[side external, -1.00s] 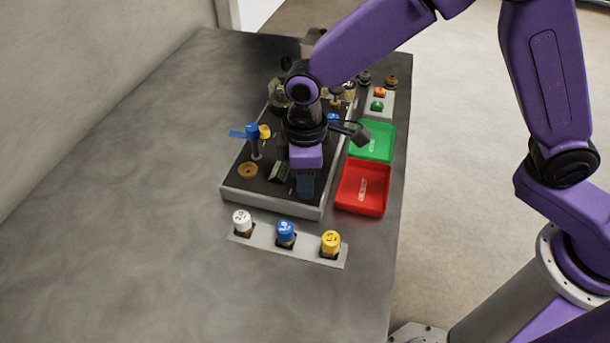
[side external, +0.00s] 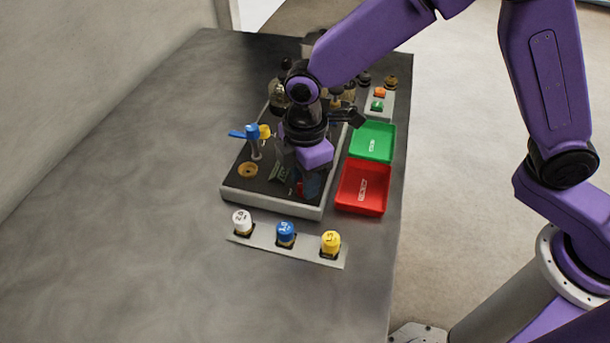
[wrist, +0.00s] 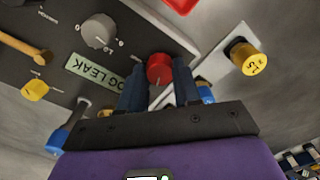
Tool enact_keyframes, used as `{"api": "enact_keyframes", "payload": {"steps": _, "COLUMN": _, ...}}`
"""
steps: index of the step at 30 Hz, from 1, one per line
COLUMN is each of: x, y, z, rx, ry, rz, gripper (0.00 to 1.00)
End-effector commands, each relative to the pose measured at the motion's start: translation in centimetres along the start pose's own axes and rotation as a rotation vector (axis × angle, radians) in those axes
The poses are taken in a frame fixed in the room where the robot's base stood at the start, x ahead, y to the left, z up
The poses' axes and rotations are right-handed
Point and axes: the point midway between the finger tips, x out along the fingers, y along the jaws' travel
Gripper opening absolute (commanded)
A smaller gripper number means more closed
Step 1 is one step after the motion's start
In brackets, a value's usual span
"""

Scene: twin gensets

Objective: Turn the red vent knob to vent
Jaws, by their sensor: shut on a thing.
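The red vent knob (wrist: 159,69) shows in the wrist view between the two blue-grey fingers of my gripper (wrist: 158,85). The marks around the knob are hidden by the fingers.
A grey dial (wrist: 98,31) and a green label (wrist: 92,72) sit near the knob. A blue-handled valve (side external: 251,131) stands on the panel. A red tray (side external: 362,188) and green tray (side external: 372,142) lie right. White, blue and yellow capped parts (side external: 285,234) stand in front.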

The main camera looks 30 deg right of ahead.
Motion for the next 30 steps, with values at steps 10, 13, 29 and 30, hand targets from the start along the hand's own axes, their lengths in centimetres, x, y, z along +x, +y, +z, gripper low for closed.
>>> {"api": "enact_keyframes", "payload": {"steps": 10, "x": -0.1, "y": 0.1, "z": -0.1, "rx": -0.003, "ry": 0.004, "rz": 0.004, "gripper": 0.39}}
{"api": "enact_keyframes", "payload": {"steps": 13, "x": -0.1, "y": 0.1, "z": -0.1, "rx": -0.003, "ry": 0.003, "rz": 0.003, "gripper": 0.58}}
{"api": "enact_keyframes", "payload": {"steps": 29, "x": -3.0, "y": 0.1, "z": -0.1, "rx": -0.002, "ry": 0.005, "rz": 0.005, "gripper": 0.58}}
{"api": "enact_keyframes", "payload": {"steps": 30, "x": -3.8, "y": 0.1, "z": -0.2, "rx": -0.002, "ry": 0.006, "rz": 0.006, "gripper": 0.58}}
